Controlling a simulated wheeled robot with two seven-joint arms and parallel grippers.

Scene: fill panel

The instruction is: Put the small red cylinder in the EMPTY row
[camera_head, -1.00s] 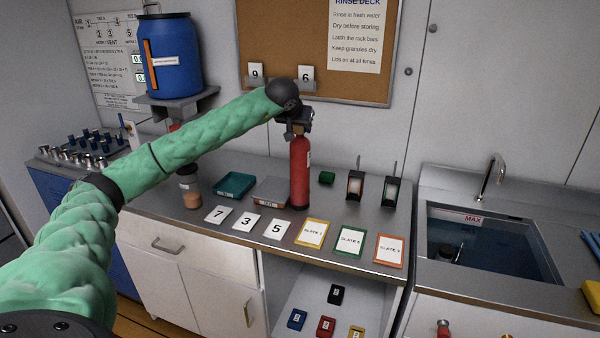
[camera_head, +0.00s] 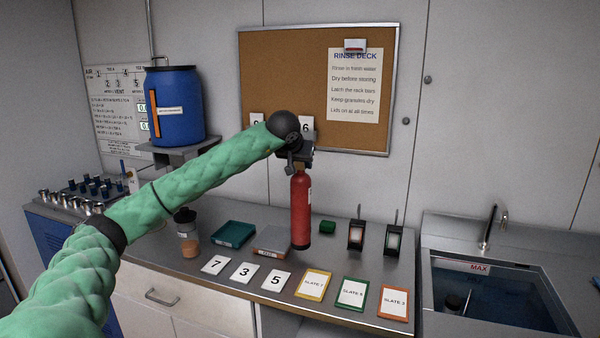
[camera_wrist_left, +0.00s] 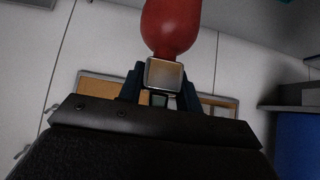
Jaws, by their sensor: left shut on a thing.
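The small red cylinder (camera_head: 301,212) hangs upright under my left gripper (camera_head: 299,163) in the head view. My left gripper is shut on the metal neck at its top. The left wrist view shows the red body (camera_wrist_left: 172,25) and the square neck between the two fingers (camera_wrist_left: 162,85). The cylinder's base appears in front of the counter's back area; whether it touches the counter is hard to tell. No row marked EMPTY can be made out. My right gripper is not in view.
The counter holds number cards (camera_head: 245,272), slates (camera_head: 351,293), a teal tray (camera_head: 233,234), a grey tray (camera_head: 272,241), a jar (camera_head: 188,235) and two lamp-like holders (camera_head: 356,235). A sink (camera_head: 490,300) is at right. A blue barrel (camera_head: 175,108) and a valve panel (camera_head: 85,195) are at left.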

